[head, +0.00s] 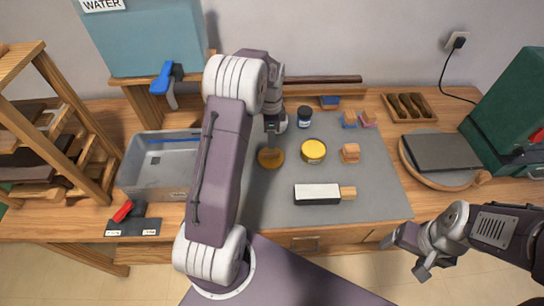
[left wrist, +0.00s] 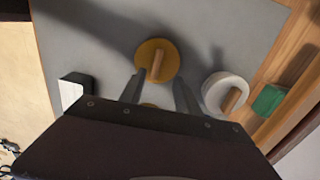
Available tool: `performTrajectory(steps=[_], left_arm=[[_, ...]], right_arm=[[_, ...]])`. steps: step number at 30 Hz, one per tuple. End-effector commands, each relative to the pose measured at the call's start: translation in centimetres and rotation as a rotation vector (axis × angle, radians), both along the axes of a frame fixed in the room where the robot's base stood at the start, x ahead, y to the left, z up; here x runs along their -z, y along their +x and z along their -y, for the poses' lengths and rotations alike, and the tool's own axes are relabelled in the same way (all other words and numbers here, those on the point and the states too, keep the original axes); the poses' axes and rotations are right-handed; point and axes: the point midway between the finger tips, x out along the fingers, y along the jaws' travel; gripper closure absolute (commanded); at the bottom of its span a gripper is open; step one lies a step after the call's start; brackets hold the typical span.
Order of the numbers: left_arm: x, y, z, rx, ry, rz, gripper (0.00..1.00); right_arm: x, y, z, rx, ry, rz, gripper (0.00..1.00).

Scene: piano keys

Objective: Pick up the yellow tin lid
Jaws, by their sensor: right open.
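My right gripper (head: 405,257) is open and empty in front of the table at the lower right.
A grey bin (head: 157,181) is left. A round board with a dark slab (head: 441,152) is right. The mat's front right is clear.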

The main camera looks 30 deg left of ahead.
Motion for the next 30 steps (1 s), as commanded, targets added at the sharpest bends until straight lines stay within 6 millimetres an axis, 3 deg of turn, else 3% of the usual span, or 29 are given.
performTrajectory(steps=[8, 15, 23, 24, 28, 30], left_arm=[[2.0, -0.1, 0.1, 0.0, -0.001, -0.001, 0.61], [6.0, -0.6, 0.5, 0.0, -0.001, -0.001, 0.61], [6.7, -0.6, 0.5, 0.0, 0.001, 0.001, 0.61], [6.7, -0.6, 0.5, 0.0, 0.001, 0.001, 0.64], [6.6, -0.6, 0.5, 0.0, 0.001, 0.001, 1.0], [6.6, -0.6, 0.5, 0.0, 0.001, 0.001, 1.0]], right_arm=[[0.0, 0.0, 0.0, 0.0, 0.0, 0.0, 0.22], [-0.2, 0.0, 0.0, 0.0, 0.0, 0.0, 0.22], [-0.2, 0.0, 0.0, 0.0, 0.0, 0.0, 0.22], [-0.2, 0.0, 0.0, 0.0, 0.0, 0.0, 0.22], [-0.2, 0.0, 0.0, 0.0, 0.0, 0.0, 0.22], [-0.2, 0.0, 0.0, 0.0, 0.0, 0.0, 0.22]])
